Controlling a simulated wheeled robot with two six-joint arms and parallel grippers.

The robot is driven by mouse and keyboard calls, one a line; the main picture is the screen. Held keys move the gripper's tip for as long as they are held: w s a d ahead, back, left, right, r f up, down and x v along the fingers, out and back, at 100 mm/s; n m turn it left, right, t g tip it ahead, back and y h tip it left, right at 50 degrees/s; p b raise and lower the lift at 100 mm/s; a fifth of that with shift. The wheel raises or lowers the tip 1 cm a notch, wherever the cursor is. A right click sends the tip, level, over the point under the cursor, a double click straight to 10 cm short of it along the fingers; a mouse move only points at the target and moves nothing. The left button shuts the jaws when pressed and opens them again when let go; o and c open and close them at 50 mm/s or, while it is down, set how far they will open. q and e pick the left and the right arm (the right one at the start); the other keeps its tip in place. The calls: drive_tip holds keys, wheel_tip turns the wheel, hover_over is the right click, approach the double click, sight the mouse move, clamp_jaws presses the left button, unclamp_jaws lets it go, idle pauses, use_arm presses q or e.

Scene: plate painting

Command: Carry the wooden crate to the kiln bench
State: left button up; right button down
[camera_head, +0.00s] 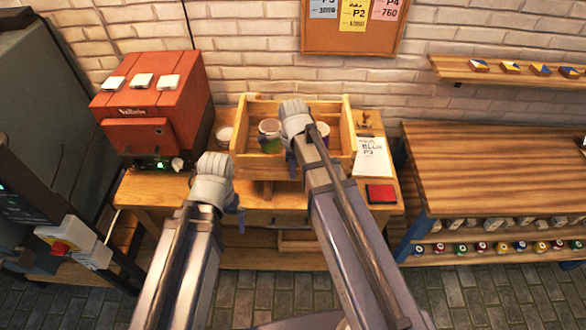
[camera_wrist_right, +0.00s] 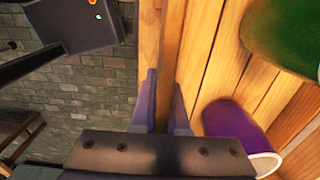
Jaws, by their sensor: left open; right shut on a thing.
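The wooden crate (camera_head: 255,167) is at the middle of the head view, over the wooden table against the brick wall. It holds a green paint jar (camera_head: 270,143) and a purple jar (camera_head: 322,131). My right gripper (camera_wrist_right: 168,95) is shut on the crate's wall, with one finger on each side in the right wrist view. Its arm hides part of the crate. I cannot tell whether the crate's bottom touches the table. My left gripper (camera_head: 236,212) is open and empty, in front of the crate's left end and apart from it.
A red-orange machine (camera_head: 150,105) stands on the table's left. A white note (camera_head: 373,157) and a red pad (camera_head: 381,193) lie at its right. A striped wooden bench (camera_head: 490,165) with a clear top stands to the right, with several jars on its lower shelf.

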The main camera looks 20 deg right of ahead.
wheel_tip(320, 180, down, 4)
drive_tip(key=b, duration=0.3)
drive_tip(key=shift+r+b, duration=0.15)
drive_tip(key=shift+b, duration=0.25)
drive_tip(key=shift+f+b, duration=0.3)
drive_tip(key=c, duration=1.1)
unclamp_jaws()
drive_tip(key=shift+s+r, duration=0.1)
drive_tip(key=shift+o, duration=0.8)
